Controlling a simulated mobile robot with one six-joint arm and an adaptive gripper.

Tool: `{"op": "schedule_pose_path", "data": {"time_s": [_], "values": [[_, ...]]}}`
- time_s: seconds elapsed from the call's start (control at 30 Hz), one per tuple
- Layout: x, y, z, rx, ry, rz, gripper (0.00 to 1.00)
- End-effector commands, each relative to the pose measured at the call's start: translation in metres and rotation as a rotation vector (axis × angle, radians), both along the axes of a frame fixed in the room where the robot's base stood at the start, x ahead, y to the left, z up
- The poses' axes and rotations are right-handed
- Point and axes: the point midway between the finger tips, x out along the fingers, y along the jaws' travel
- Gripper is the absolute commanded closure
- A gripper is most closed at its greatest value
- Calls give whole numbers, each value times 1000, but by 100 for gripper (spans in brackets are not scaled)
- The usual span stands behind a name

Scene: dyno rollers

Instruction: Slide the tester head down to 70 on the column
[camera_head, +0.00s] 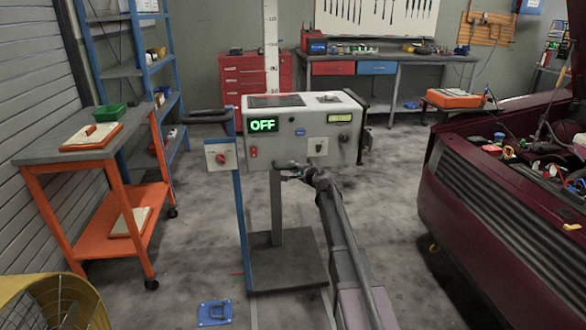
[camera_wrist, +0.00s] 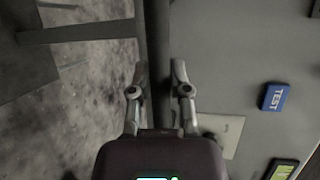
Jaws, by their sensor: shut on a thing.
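The tester head (camera_head: 300,135) is a light grey box with a green "OFF" display, standing high on its column (camera_head: 271,60). The lower column (camera_head: 277,205) runs down to a dark base plate. My gripper (camera_head: 289,174) is at the head's lower front edge. In the wrist view my gripper (camera_wrist: 160,78) has its fingers on both sides of a dark bar (camera_wrist: 157,35) along the grey panel's edge, and is shut on it. The head's pointer on the scale is hidden.
A blue post (camera_head: 240,200) with a switch box stands left of the column. An orange cart (camera_head: 50,185) is at the left. A dark red car (camera_head: 500,200) with its engine bay open is at the right. Grey floor between column and car is mostly clear.

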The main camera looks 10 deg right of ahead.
Motion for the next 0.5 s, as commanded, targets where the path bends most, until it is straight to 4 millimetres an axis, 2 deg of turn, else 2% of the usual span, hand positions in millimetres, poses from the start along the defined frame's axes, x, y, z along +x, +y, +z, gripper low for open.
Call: {"op": "schedule_pose_path", "data": {"time_s": [0.03,0.5], "values": [[0,1,-16,-2,1,2,100],[0,1,-81,-2,0,1,100]]}}
